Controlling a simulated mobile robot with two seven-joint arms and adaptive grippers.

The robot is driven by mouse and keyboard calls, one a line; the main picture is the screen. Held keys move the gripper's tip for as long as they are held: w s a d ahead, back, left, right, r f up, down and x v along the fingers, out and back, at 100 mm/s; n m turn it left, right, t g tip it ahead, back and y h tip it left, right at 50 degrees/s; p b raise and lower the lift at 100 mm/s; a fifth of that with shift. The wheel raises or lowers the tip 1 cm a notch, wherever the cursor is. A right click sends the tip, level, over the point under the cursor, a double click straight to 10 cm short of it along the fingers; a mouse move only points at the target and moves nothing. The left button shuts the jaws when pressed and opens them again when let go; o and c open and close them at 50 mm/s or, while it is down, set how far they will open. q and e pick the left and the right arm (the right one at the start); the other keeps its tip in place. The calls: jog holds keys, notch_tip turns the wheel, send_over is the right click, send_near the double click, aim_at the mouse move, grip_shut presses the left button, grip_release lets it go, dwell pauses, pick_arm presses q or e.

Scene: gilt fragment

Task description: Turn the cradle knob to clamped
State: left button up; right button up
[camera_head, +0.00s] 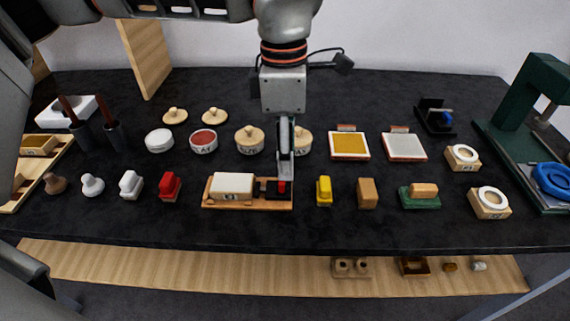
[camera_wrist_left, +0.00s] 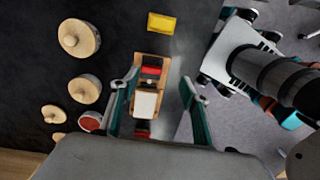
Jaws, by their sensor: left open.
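The cradle (camera_head: 222,205) is a low wooden board near the table's front, with a white labelled block (camera_head: 232,185) on its left part. On its right part is a dark fitting with a small red knob (camera_head: 281,187). My left gripper (camera_head: 284,170) points down just above and behind this right end, partly hiding the fitting. In the left wrist view my left gripper (camera_wrist_left: 159,82) has its fingers wide apart, with the cradle (camera_wrist_left: 151,60) below and between them. The red part (camera_wrist_left: 150,71) shows there beyond the white block. I cannot tell which setting the knob points to.
A red-handled piece (camera_head: 170,186) stands left of the cradle and a yellow one (camera_head: 324,191) to its right. Lidded round pots (camera_head: 249,140) stand behind it. A green press (camera_head: 541,90) stands at the far right. Bare dark tabletop lies in front of the cradle.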

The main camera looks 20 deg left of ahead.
aim_at(282, 183)
pick_arm(q)
jog(key=shift+w+a+r, duration=0.25)
jog(key=shift+w+a, duration=0.15)
jog(key=shift+a, duration=0.2)
jog(key=shift+w+a+f, duration=0.1)
notch_tip(282, 183, down, 6)
jog(key=shift+b, duration=0.5)
jog(key=shift+f, duration=0.7)
jog(key=c, duration=1.1)
